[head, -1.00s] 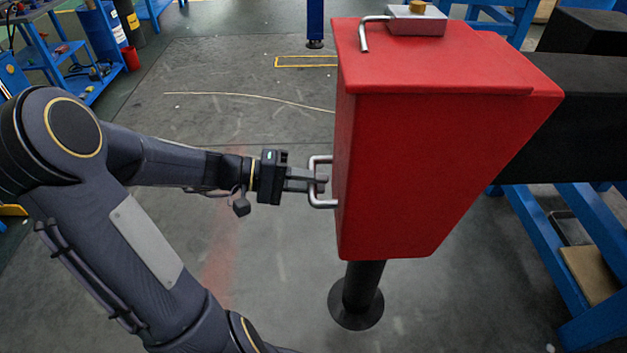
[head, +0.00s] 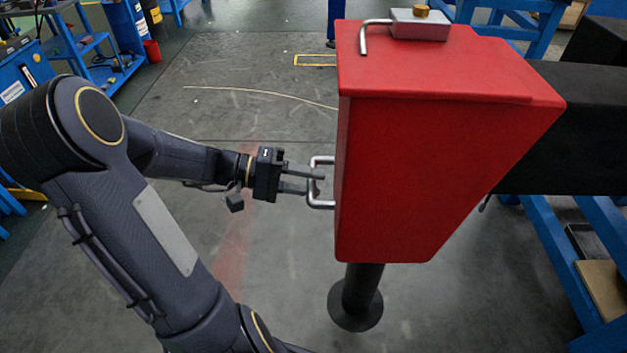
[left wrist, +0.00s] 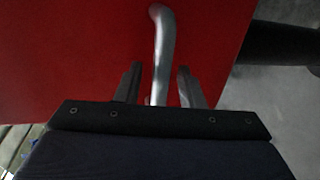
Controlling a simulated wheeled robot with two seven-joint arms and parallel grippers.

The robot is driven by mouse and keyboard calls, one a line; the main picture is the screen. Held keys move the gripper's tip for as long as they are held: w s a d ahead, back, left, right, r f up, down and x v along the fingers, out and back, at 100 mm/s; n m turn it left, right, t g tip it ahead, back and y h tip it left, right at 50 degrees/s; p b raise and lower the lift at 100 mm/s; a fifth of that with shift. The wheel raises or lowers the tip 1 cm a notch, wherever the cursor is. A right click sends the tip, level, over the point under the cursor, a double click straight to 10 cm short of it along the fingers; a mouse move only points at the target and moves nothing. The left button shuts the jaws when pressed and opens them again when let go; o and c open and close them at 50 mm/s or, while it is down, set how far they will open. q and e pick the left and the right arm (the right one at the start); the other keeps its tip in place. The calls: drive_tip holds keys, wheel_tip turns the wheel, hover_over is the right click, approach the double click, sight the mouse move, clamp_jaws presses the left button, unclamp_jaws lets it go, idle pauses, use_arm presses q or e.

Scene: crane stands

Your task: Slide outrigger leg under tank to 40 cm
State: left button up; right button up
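The outrigger leg's red box (head: 430,165) fills the right middle of the head view, at the end of a black beam (head: 560,140). A dark post with a round foot (head: 355,305) stands under it. A metal U-shaped handle (head: 314,160) is on its left face. My left gripper (head: 312,180) is open at this handle. In the left wrist view the handle (left wrist: 162,45) runs between the two parted fingers (left wrist: 160,72), before the red face (left wrist: 70,50). My right gripper is out of view. I cannot make out a tank.
A bent metal rod (head: 364,38) and a grey block with a brass knob (head: 420,24) are on the box top. Blue stands (head: 560,235) are at right, a blue workbench (head: 85,55) at far left. The floor (head: 240,120) left of the box is clear.

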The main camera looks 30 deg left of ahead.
use_arm(q)
drive_tip(key=v, duration=0.6)
drive_tip(key=shift+s+a, duration=0.15)
drive_tip(key=shift+a, duration=0.1)
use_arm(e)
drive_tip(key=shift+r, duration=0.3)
